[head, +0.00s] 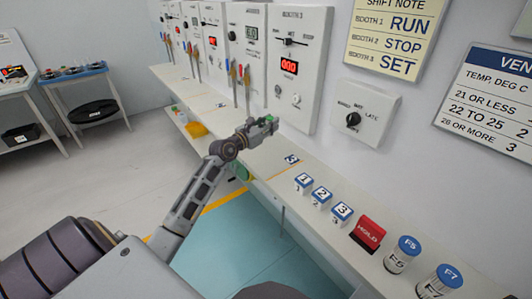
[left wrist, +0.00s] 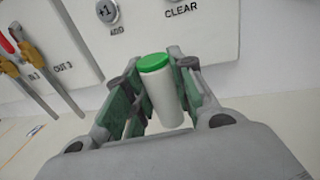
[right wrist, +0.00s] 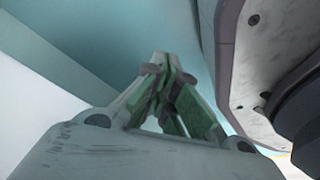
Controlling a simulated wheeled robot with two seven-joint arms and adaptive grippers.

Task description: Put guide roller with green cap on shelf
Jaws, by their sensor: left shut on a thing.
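The guide roller with a green cap (left wrist: 160,88) is a white cylinder, upright and slightly tilted between the fingers of my left gripper (left wrist: 160,98). That gripper is shut on it. In the head view my left gripper (head: 268,125) is over the long pale shelf (head: 262,162) along the wall, in front of the right-hand panel; only a bit of green shows at its fingers. Whether the roller's bottom touches the shelf cannot be told. My right gripper (right wrist: 165,75) shows in the right wrist view with its fingertips together and nothing visible between them.
Number blocks (head: 321,195), a red HOLD sign (head: 367,234) and white jars with blue lids (head: 403,254) stand on the shelf to the right. A control panel (head: 298,65) rises behind the gripper. Bare shelf lies around the gripper.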

